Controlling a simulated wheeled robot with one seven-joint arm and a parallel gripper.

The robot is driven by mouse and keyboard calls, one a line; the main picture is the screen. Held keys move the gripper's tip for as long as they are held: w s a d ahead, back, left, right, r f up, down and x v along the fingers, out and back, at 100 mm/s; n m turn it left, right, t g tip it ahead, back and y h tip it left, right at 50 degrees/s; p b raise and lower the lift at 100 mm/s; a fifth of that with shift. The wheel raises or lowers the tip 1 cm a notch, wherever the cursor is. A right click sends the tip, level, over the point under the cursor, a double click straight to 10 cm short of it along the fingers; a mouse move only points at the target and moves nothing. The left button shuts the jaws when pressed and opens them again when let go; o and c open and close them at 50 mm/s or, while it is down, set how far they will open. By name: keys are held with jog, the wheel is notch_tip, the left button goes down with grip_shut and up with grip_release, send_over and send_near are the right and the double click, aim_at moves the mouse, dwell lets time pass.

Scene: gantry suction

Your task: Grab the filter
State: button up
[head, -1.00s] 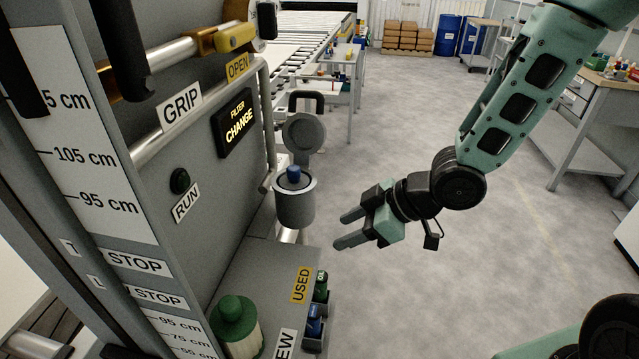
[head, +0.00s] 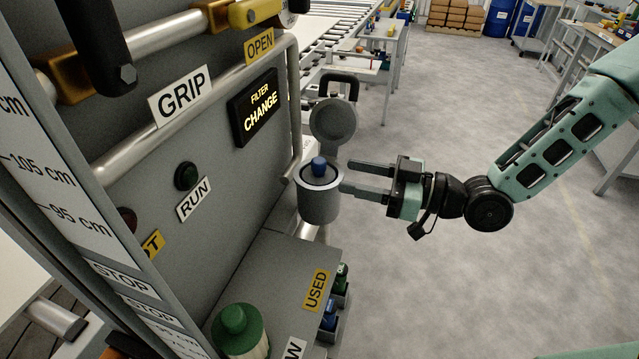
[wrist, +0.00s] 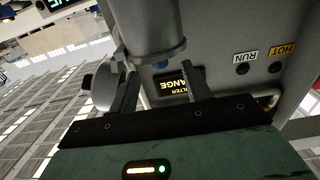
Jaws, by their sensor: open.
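A filter with a blue knob (head: 319,166) sits in a grey cylindrical housing (head: 320,203) on the machine's side. The housing's round lid (head: 333,122) stands open behind it. My gripper (head: 349,177) is open and empty, with its fingers level and pointing left at the housing's top from the right. In the head view the fingertips overlap or nearly reach the housing rim; I cannot tell whether they touch. In the upside-down wrist view, the housing (wrist: 150,28) and a bit of the blue knob (wrist: 160,65) show between the fingers. A green-capped filter (head: 240,331) stands on the lower shelf.
The machine panel (head: 215,140) with a lit FILTER CHANGE display (head: 259,108) rises at the left. A pipe handle (head: 290,95) runs close to the housing. Small green and blue items sit by the USED label (head: 316,291). Open floor (head: 440,290) lies to the right.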

aim_at(326, 168)
jog(key=x, duration=0.2)
jog(key=shift+w+a+r, duration=0.1)
jog(key=shift+a, duration=0.15)
jog(key=p+x, duration=0.2)
jog(key=x, duration=0.2)
jog(key=shift+w+a+r, duration=0.15)
jog(key=shift+r, duration=0.05)
jog(key=shift+w+a+f+p, duration=0.1)
jog(key=shift+w+a+p, duration=0.05)
jog(key=shift+a+p, duration=0.2)
grip_shut()
